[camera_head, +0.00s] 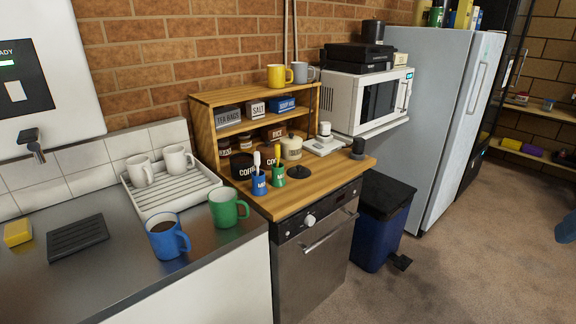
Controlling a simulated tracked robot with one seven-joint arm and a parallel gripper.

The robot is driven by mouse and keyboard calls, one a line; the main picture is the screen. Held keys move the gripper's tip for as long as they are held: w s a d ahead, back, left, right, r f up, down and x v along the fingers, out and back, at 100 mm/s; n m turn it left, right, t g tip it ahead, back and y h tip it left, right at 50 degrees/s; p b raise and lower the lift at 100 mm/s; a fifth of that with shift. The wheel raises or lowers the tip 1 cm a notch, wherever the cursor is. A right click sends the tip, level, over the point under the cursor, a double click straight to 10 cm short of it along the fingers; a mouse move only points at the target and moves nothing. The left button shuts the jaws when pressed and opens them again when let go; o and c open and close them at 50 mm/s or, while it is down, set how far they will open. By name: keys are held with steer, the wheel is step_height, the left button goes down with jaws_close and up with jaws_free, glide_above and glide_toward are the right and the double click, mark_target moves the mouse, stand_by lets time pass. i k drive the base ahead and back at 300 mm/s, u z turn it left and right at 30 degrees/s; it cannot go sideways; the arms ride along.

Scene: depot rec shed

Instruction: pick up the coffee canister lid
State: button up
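A dark canister (243,169) with partly hidden white lettering that starts "COF" stands on the wooden counter at the front of the shelf unit. Its top looks open. A flat, dark round lid (299,172) lies on the wooden counter to its right, just behind the green cup of utensils (278,178). I take it for the coffee canister lid, though no label shows on it. My gripper is not in view.
A blue cup (259,186) with a utensil stands in front of the canister. A cream pot (291,148), a white scale (323,145) and a dark cylinder (357,148) stand behind and right of the lid. A blue bin (375,240) stands on the floor beside the dishwasher (310,265).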

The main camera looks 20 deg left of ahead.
mark_target(298, 172)
steer(key=u, duration=0.45)
steer(key=i, duration=1.05)
steer(key=u, duration=0.65)
steer(key=i, duration=0.4)
steer(key=u, duration=0.25)
steer(key=k, duration=0.9)
steer(key=u, duration=0.2)
steer(key=i, duration=0.9)
steer(key=z, duration=0.1)
